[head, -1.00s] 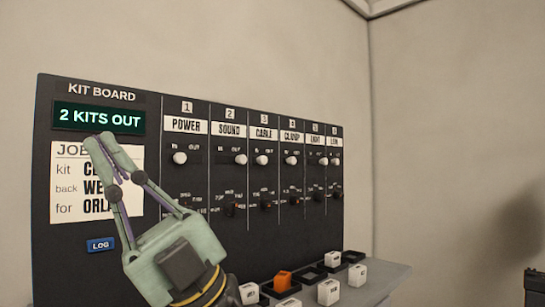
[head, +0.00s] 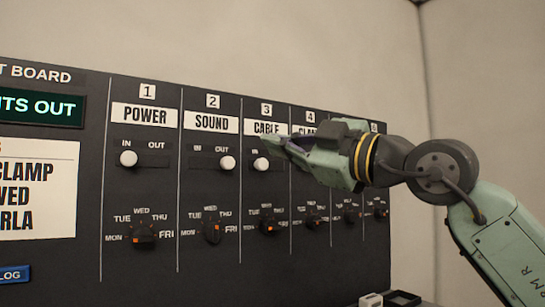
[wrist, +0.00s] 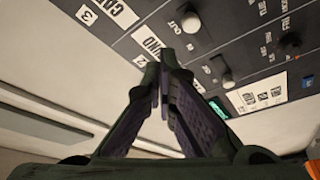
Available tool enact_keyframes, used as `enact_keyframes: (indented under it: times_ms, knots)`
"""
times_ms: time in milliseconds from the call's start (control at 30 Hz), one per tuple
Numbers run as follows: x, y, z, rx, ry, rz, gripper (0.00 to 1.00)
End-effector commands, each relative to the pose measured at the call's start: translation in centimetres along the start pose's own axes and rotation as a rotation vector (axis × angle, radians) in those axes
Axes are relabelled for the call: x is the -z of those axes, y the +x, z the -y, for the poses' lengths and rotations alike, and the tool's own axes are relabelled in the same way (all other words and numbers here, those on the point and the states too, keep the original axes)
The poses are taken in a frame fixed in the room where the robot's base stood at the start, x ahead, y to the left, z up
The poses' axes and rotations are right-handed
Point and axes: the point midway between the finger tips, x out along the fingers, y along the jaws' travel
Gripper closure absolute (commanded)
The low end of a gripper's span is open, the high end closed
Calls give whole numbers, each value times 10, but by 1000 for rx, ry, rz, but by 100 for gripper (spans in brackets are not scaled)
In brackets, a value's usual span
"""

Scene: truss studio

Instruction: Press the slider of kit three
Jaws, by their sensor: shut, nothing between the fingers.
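My gripper (head: 282,144) is shut and empty. In the head view its fingertips show just above and right of that knob, covering the slot's right part; I cannot tell whether they touch the board.
The POWER knob (head: 129,158) sits at IN and the SOUND knob (head: 227,163) at OUT. Dark day dials (head: 213,229) line the board below the sliders. My gripper hides the upper parts of the columns to the right. A white block (head: 371,299) shows low at the board's right.

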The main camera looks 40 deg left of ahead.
Motion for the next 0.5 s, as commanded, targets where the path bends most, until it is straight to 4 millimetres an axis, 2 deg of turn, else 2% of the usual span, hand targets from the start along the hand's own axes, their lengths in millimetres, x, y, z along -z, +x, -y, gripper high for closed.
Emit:
enact_keyframes:
  times_ms: [367, 500]
  knots:
    - [-4, -2, -4, -7, 7, 26, 100]
    - [-3, 4, -4, -5, 8, 24, 100]
